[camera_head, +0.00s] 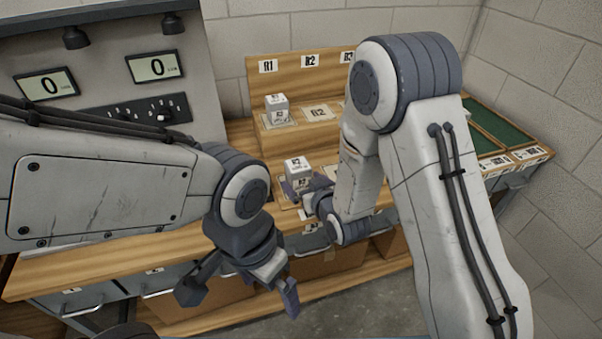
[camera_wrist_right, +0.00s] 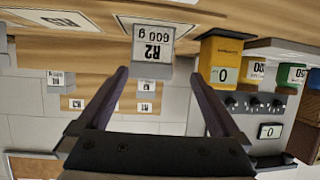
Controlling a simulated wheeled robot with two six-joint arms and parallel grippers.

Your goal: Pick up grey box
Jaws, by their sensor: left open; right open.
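A pale grey box labelled R2 (camera_head: 298,168) stands on the lower level of the wooden stand in the head view. In the right wrist view the grey box (camera_wrist_right: 153,48), marked "R2 600 g", shows upside down, just beyond the fingertips and between their lines. My right gripper (camera_wrist_right: 160,75) is open, with a finger to each side of the box and no clear contact; in the head view its fingers are partly hidden by the box and my arm. My left gripper (camera_head: 238,296) is open and empty, low in front of the bench's drawers.
Another pale box (camera_head: 277,103) sits on the stand's upper step, beside label plates. A panel with two "0" displays (camera_head: 155,67) stands at the left. Green-lined trays (camera_head: 495,125) lie at the right.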

